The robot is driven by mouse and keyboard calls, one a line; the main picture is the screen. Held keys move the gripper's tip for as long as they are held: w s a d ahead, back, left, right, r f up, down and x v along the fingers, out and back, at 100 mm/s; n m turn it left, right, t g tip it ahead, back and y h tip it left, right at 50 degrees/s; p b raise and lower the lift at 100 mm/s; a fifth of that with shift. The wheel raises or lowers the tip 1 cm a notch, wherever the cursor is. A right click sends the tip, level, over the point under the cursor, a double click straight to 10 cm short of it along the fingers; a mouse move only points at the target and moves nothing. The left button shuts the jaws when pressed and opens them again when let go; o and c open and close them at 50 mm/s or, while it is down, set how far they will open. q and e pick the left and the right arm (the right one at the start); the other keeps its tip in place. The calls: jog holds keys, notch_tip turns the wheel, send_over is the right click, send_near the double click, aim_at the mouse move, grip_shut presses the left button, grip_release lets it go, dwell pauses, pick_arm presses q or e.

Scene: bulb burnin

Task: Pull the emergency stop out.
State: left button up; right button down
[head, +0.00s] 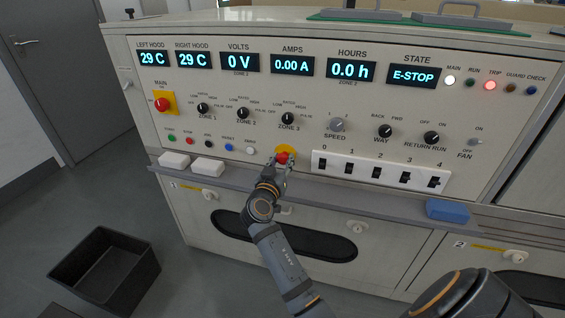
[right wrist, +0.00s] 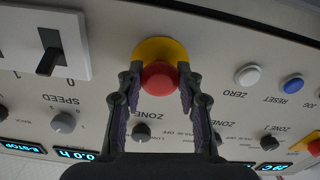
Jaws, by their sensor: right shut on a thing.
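The emergency stop is a red mushroom button (head: 283,158) on a yellow round plate, low in the middle of the cream control panel. In the right wrist view the red button (right wrist: 159,76) sits between my right gripper's fingertips (right wrist: 160,92), with the yellow plate (right wrist: 160,50) behind it. My right gripper (head: 276,170) is shut on the button's sides, its arm coming up from below. The state display (head: 413,77) reads E-STOP. My left gripper is not in view.
A grey ledge (head: 330,190) runs below the panel, with white blocks (head: 207,166) at left and a blue block (head: 447,210) at right. White numbered switches (head: 378,171) are right of the button. Another red knob (head: 162,104) sits on a yellow square at left. A black bin (head: 105,268) stands on the floor.

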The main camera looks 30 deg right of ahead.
jog(key=shift+f, duration=0.15)
jog(key=c, duration=1.2)
grip_release()
jog(key=o, duration=0.4)
jog(key=shift+s+a, duration=0.1)
jog(key=shift+r, duration=0.2)
notch_tip(320, 180, up, 10)
jog(key=shift+f, duration=0.1)
